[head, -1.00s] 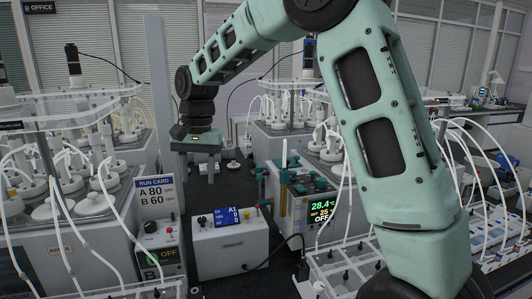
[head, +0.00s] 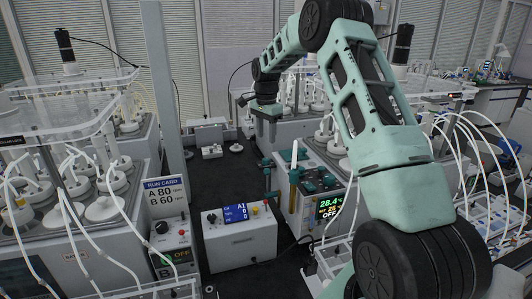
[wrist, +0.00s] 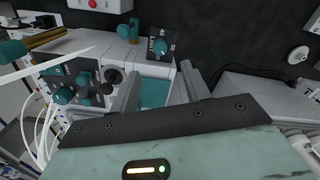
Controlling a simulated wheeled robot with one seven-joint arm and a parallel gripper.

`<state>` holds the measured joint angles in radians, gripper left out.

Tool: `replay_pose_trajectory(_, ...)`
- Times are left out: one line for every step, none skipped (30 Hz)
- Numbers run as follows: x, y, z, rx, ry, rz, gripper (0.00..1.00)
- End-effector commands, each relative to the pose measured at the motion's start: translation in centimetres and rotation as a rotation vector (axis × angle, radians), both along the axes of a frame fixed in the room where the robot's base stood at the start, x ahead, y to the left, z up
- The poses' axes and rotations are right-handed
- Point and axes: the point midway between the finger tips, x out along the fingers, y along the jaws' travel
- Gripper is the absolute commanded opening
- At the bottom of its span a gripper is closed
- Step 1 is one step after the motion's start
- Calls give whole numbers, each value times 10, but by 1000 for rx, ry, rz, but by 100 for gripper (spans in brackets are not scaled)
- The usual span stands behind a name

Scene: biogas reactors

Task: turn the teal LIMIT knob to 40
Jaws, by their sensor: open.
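The teal LIMIT knob (wrist: 160,46) sits on a dark dial plate with pale scale marks and a LIMIT label in the wrist view. Its pointer setting is too small to read surely. My gripper (wrist: 157,76) is open and empty, with its two fingers apart below the knob in the picture. The knob shows beyond the gap between the fingertips, not held. In the head view my gripper (head: 266,110) hangs above the back of the bench, behind the white bath unit (head: 297,205). I cannot make out the LIMIT knob in the head view.
Other teal knobs (wrist: 64,95) and fittings stand left of the fingers in the wrist view. A white control box (head: 240,236) and a run card (head: 165,192) stand at front left. Tube-covered reactors flank the bench. The dark bench strip (head: 215,185) is largely clear.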

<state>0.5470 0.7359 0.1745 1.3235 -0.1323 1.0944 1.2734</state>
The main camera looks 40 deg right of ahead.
Motion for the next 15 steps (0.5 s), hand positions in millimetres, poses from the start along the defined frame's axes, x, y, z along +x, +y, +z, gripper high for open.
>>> replay_pose_trajectory(-1, 1, -9, 4, 5, 1, 47)
replay_pose_trajectory(-1, 1, -15, 4, 4, 1, 47)
replay_pose_trajectory(0, 1, -23, 3, 4, 1, 47)
replay_pose_trajectory(-1, 1, -29, 3, 4, 1, 47)
replay_pose_trajectory(-1, 1, -36, 3, 4, 0, 47)
replay_pose_trajectory(-1, 1, -43, 3, 4, 0, 47)
replay_pose_trajectory(-1, 1, -49, 3, 3, 1, 47)
replay_pose_trajectory(-1, 1, -54, 3, 3, 1, 47)
replay_pose_trajectory(-1, 1, -60, 3, 2, 1, 47)
replay_pose_trajectory(-1, 1, -65, 3, 3, 1, 47)
replay_pose_trajectory(0, 1, -69, 3, 1, 0, 47)
replay_pose_trajectory(0, 1, -74, 2, 1, 1, 47)
replay_pose_trajectory(0, 1, -77, 2, 2, 1, 47)
replay_pose_trajectory(0, 1, -80, 1, 1, 2, 47)
replay_pose_trajectory(0, 1, -83, 1, 0, 2, 47)
